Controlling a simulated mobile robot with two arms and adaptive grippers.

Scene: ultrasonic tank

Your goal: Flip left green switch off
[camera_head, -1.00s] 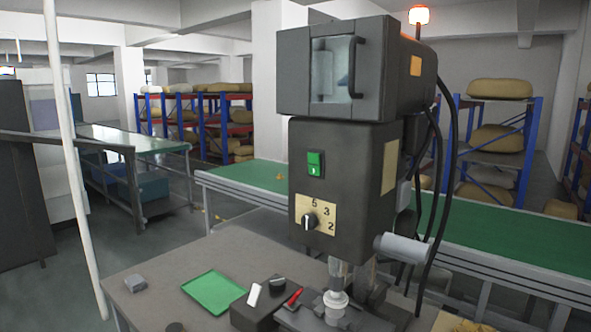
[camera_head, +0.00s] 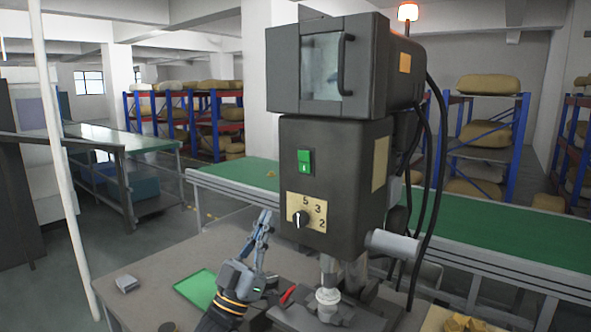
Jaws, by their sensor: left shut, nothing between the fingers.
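The green switch (camera_head: 304,161) is on the front face of the dark grey machine (camera_head: 345,185), above a beige dial plate (camera_head: 318,210) with a black knob. It is a small upright green rectangle with a white mark low on it. My left gripper (camera_head: 264,218) comes up from the bottom, its fingers together and pointing up, with nothing between them. It is left of and below the switch, clearly apart from it in the picture. My right gripper is out of view.
A green tray (camera_head: 190,288) and a small grey block (camera_head: 126,283) are on the workbench (camera_head: 160,262). A red-handled tool (camera_head: 287,294) is right of my gripper. A grey cylinder (camera_head: 392,243) sticks out of the machine's right side. Black cables hang there. The air left of the machine is free.

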